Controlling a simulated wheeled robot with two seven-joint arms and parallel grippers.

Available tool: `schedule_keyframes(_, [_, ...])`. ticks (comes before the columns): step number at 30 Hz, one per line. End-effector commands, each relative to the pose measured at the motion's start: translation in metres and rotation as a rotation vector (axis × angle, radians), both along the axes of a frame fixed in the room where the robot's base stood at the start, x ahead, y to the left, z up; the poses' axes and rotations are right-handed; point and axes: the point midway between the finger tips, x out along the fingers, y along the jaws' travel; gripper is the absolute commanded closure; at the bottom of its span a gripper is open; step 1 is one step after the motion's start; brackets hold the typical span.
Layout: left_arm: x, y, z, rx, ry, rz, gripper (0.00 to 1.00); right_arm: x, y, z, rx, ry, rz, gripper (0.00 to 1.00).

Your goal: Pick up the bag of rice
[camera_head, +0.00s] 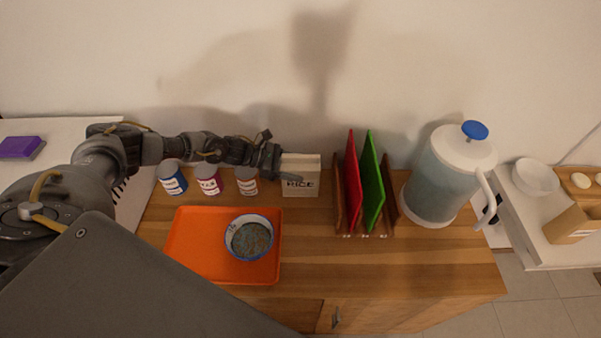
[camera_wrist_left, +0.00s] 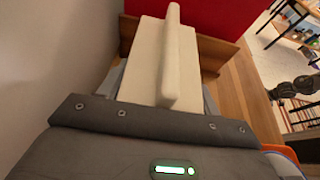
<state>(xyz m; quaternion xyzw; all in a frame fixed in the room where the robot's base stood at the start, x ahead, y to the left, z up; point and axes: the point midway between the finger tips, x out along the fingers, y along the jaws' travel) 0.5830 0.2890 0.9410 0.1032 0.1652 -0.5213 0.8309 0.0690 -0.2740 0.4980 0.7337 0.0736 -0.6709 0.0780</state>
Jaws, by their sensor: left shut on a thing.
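The bag of rice (camera_head: 300,177) is a cream block with dark "RICE" lettering, upright at the back of the wooden counter. In the left wrist view its pale top with a raised ridge (camera_wrist_left: 169,55) fills the middle. My left gripper (camera_head: 283,172) reaches in from the left and is shut on the bag of rice. In the left wrist view the gripper body hides the near part of the bag. I cannot tell whether the bag touches the counter. My right gripper is not in view.
Several spice jars (camera_head: 208,180) stand left of the bag, under my left arm. An orange tray (camera_head: 190,250) with a bowl (camera_head: 248,238) lies in front. A rack with red (camera_head: 352,170) and green boards (camera_head: 371,185) stands close right, then a large jug (camera_head: 440,180).

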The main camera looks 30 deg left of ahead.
Motion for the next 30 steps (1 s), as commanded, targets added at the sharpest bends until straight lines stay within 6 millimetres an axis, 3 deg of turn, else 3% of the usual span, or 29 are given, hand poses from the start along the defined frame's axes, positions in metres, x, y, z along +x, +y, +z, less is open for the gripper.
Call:
schedule_keyframes(7, [0.002,0.0,0.015,-0.003,-0.007,0.0,0.91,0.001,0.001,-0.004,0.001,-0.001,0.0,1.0])
schedule_keyframes(11, [0.001,0.0,0.033,-0.003,-0.01,-0.001,0.91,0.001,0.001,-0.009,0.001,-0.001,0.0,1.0])
schedule_keyframes(24, [0.001,0.0,0.132,-0.003,-0.011,0.0,0.91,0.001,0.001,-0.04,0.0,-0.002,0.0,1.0])
schedule_keyframes(30, [0.001,0.0,0.163,-0.003,-0.008,-0.001,0.91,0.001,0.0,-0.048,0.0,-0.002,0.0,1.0])
